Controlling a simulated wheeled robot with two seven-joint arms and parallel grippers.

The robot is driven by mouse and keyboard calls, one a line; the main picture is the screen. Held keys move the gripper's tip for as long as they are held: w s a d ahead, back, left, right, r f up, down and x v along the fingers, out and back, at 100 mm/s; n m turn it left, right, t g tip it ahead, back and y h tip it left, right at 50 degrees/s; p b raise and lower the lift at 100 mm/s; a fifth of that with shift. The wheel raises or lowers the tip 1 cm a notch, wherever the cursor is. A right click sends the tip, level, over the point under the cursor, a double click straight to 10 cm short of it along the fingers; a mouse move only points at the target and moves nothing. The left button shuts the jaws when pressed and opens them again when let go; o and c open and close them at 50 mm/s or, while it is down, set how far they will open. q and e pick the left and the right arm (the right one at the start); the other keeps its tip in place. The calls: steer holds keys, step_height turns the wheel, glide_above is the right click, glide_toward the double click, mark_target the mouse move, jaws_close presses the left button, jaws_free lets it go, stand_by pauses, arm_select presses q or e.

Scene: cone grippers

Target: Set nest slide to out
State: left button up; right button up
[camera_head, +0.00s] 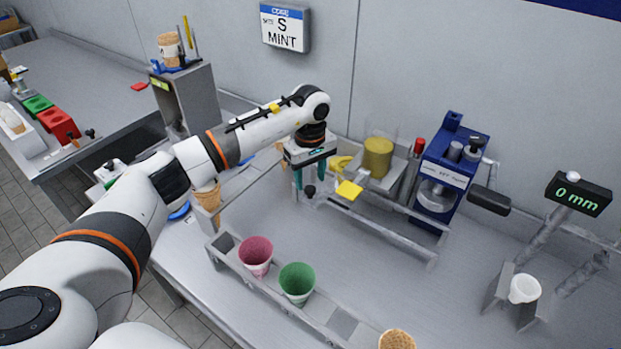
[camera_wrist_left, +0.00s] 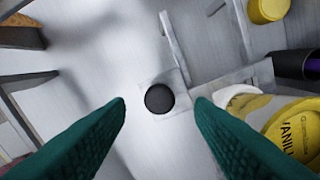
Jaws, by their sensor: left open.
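A round black knob (camera_head: 309,190), probably the nest slide's handle, stands on the bench at the left end of a grey rail. In the left wrist view the knob (camera_wrist_left: 159,98) sits on a small pale plate. My left gripper (camera_head: 310,181) is open and points down just above the knob. In the left wrist view its two teal fingers stand on either side of the knob, with gaps on both sides. I cannot tell how deep the fingertips reach beside it. The slide's body is not clearly distinguishable. My right gripper is not in view.
A blue machine (camera_head: 447,172) stands farther right. A rack with pink (camera_head: 256,254) and green (camera_head: 297,282) cups is in front. The bench between rack and rails is clear.

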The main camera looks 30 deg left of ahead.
mark_target(310, 188)
arm_select(q)
steer(key=shift+f+p, duration=0.3)
steer(key=shift+f, duration=1.2)
steer(key=shift+c, duration=0.4)
jaws_close()
